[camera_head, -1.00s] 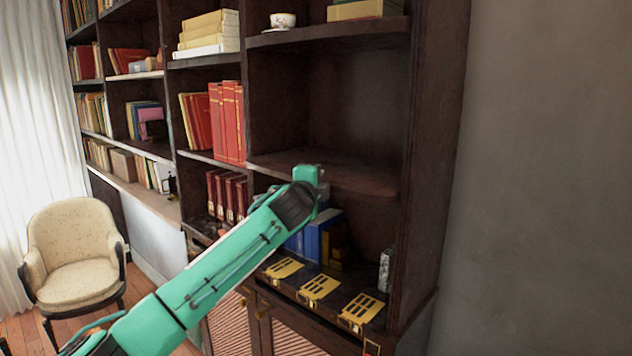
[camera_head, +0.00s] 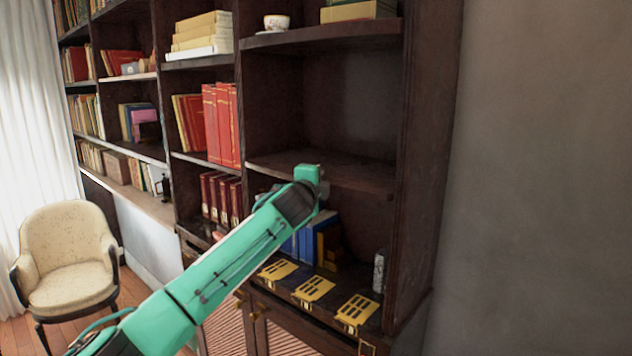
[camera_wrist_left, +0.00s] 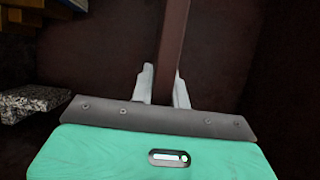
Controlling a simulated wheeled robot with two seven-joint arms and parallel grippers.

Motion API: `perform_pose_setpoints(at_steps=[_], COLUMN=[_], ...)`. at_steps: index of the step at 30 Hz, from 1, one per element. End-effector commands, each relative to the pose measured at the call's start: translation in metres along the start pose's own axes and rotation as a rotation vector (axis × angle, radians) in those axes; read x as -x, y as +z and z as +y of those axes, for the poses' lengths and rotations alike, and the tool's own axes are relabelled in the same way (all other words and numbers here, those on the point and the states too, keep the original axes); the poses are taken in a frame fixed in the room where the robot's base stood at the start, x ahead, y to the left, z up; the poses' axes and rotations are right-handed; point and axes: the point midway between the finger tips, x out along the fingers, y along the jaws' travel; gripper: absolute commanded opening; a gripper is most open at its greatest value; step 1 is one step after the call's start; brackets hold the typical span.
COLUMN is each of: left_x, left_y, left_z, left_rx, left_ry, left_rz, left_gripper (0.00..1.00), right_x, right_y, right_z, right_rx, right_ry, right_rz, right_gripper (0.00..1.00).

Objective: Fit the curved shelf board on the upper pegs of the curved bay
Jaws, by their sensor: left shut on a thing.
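The curved shelf board (camera_head: 352,175) is dark brown and lies across the curved bay, between its left divider and right side panel. In the left wrist view the board (camera_wrist_left: 174,40) shows as a narrow reddish-brown edge between two pale fingers. My left gripper (camera_wrist_left: 164,86) is shut on that edge. In the head view my left gripper (camera_head: 314,182) is at the board's front edge, its fingers mostly hidden by the wrist. The pegs are not visible, so I cannot tell whether the board rests on them. My right gripper is not in view.
Blue books (camera_head: 308,236) and a speckled block (camera_head: 379,271) stand below the board. Yellow slotted plates (camera_head: 314,289) lie on the ledge in front. A fixed shelf (camera_head: 325,36) with a cup (camera_head: 277,22) is above. Red books (camera_head: 222,125) fill the neighbouring bay.

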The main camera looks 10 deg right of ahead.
Motion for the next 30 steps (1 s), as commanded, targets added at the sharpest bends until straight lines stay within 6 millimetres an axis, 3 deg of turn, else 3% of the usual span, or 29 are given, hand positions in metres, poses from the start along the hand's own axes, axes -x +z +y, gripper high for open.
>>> perform_pose_setpoints(at_steps=[4, 5, 8, 20, 30], left_x=[-0.002, -0.002, -0.002, 0.001, 0.036], left_y=[-0.002, -0.002, -0.002, -0.001, -0.001], left_z=[-0.004, -0.004, -0.003, 0.003, 0.004], left_rx=[-0.001, -0.001, -0.001, 0.000, 0.001], left_ry=[-0.005, -0.005, -0.004, 0.001, -0.002], left_rz=[0.002, 0.002, 0.002, -0.001, 0.002], left_gripper=[0.00, 0.22, 0.42, 0.42, 0.42], right_x=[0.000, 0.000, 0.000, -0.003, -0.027], right_y=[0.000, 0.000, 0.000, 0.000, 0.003], right_z=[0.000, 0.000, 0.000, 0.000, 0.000], right_rx=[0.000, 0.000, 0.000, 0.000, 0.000], right_ry=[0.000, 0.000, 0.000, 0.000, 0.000], right_rz=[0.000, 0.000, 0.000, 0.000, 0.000], right_gripper=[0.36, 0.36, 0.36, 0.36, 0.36])
